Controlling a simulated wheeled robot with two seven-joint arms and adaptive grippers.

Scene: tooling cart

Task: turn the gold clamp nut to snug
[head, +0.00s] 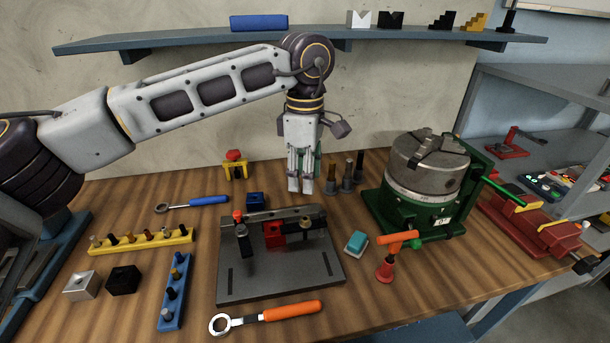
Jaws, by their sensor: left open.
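The gold clamp nut (305,223) appears as a small brass-coloured piece on the right part of the dark grey fixture plate (280,279), beside a red block (274,234). At the plate's left is a clamp with an orange-red top (238,216). My left gripper (300,186) points straight down with its fingers open and empty. In the picture it is above the nut and apart from it, toward the back of the bench; its exact height is hard to judge. My right gripper is not in view.
A wrench with an orange handle (292,311) lies in front of the plate; a blue-handled one (209,201) lies at the back left. A green-based chuck (425,185) stands at right. Dark and brass posts (348,176) stand just right of my gripper. A blue shelf (190,40) hangs above.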

